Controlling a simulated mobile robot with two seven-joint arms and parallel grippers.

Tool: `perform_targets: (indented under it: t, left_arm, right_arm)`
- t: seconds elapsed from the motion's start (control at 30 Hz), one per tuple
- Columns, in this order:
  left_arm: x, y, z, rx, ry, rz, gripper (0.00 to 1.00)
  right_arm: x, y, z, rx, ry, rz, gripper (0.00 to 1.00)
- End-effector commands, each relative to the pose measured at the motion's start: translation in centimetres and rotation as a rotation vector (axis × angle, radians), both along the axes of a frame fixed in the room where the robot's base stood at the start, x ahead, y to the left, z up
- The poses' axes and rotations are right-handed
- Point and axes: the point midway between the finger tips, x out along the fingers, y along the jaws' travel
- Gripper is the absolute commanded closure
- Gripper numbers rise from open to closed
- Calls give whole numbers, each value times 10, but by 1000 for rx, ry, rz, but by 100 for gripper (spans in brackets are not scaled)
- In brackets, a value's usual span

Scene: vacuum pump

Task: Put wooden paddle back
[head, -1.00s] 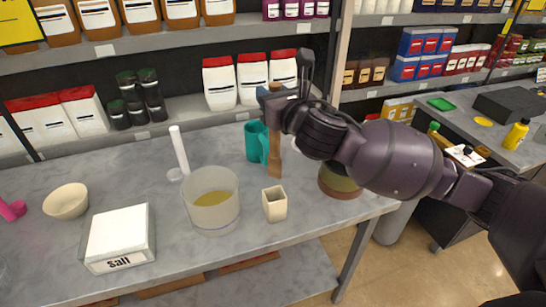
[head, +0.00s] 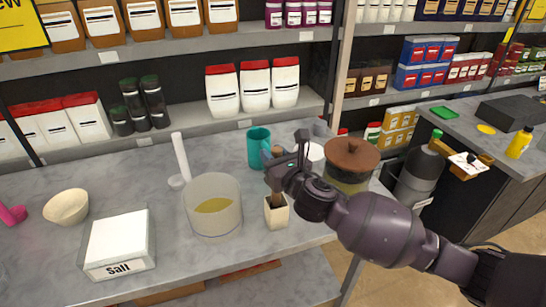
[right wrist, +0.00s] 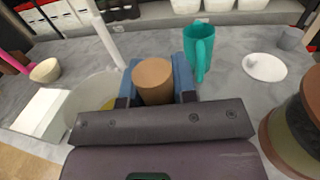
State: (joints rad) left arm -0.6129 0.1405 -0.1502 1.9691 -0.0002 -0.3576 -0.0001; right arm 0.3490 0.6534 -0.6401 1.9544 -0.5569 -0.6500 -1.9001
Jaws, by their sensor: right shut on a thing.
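The wooden paddle (head: 276,184) is upright, with its lower end inside the mouth of a small cream square holder (head: 277,216) on the grey counter. Whether it touches the bottom is hidden. My right gripper (head: 284,168) is just above the holder and shut on the paddle's handle. In the right wrist view, the round handle end (right wrist: 153,78) sits between the two blue fingers of the gripper (right wrist: 155,88). The holder is hidden in that view. My left gripper is not in view.
A clear beaker with yellow liquid (head: 213,215) stands left of the holder. A teal mug (head: 258,148) is behind it. A wooden-lidded jar (head: 349,160) stands close to my right arm. A salt box (head: 118,242) and a bowl (head: 66,205) are further left.

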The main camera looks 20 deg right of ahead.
Motion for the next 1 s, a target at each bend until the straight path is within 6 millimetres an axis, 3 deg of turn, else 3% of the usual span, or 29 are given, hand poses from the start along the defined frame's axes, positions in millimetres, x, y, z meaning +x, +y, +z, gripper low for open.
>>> perform_targets:
  t: [0.43,0.47,0.6,1.0]
  left_arm:
    - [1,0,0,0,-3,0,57]
    - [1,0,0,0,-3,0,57]
    - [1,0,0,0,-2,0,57]
    - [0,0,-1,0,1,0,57]
  right_arm:
    - [0,0,-5,0,-1,0,100]
    - [0,0,-5,0,0,0,71]
    - [0,0,-5,0,0,0,49]
    - [-3,-1,-1,0,0,0,48]
